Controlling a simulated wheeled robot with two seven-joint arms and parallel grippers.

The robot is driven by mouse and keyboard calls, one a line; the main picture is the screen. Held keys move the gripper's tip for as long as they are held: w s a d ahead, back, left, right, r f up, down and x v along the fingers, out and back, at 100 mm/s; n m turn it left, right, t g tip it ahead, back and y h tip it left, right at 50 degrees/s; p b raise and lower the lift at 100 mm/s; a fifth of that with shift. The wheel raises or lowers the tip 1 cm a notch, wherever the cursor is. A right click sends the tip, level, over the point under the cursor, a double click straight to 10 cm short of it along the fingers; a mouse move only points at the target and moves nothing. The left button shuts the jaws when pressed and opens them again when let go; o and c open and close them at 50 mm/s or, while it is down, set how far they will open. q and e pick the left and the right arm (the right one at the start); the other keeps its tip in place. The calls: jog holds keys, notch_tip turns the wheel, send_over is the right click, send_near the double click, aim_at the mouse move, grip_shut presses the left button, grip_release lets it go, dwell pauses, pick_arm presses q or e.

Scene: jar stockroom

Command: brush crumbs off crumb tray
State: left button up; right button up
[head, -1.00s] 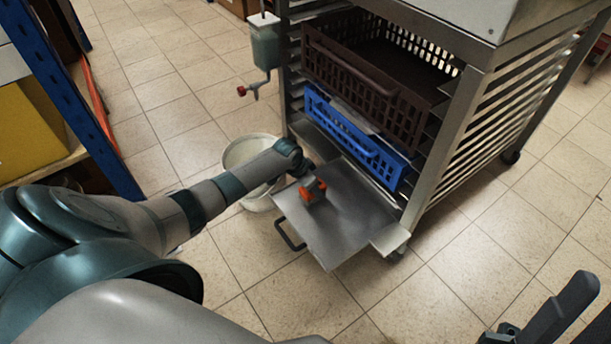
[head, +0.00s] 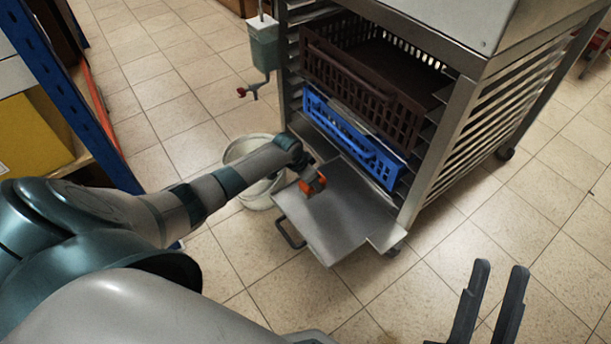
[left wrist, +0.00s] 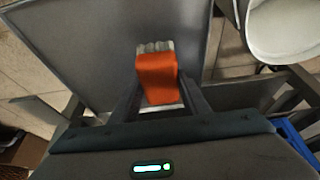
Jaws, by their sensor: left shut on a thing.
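The crumb tray (head: 342,222) is a flat grey metal sheet, pulled out low at the front of the rack, with a dark handle on its front edge. It also fills the upper left of the left wrist view (left wrist: 85,45). My left gripper (head: 308,176) is over the tray's back left part, shut on an orange brush (left wrist: 160,78) with pale bristles. I cannot tell whether the bristles touch the tray. No crumbs can be made out. My right gripper (head: 500,268) is open and empty at the bottom right, away from the tray.
A white bucket (head: 240,152) stands on the floor left of the tray, partly behind my left arm. The metal rack (head: 432,165) holds a blue crate (head: 350,140) and a brown crate (head: 345,72) above the tray. A dispenser (head: 264,50) hangs on its left side.

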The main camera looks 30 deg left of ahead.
pick_arm(q)
jog(key=shift+r, duration=0.25)
jog(key=shift+r+p, duration=0.6)
jog(key=shift+p, duration=0.15)
jog(key=shift+r+p, duration=0.45)
jog(key=shift+p, duration=0.1)
pick_arm(e)
notch_tip(320, 180, down, 8)
jog(key=w+a+g+h, duration=0.1)
jog(key=w+a+g, duration=0.1)
jog(key=g, duration=0.3)
jog(key=shift+f+g, duration=0.2)
jog(key=shift+g, duration=0.1)
jog(key=shift+w, duration=0.1)
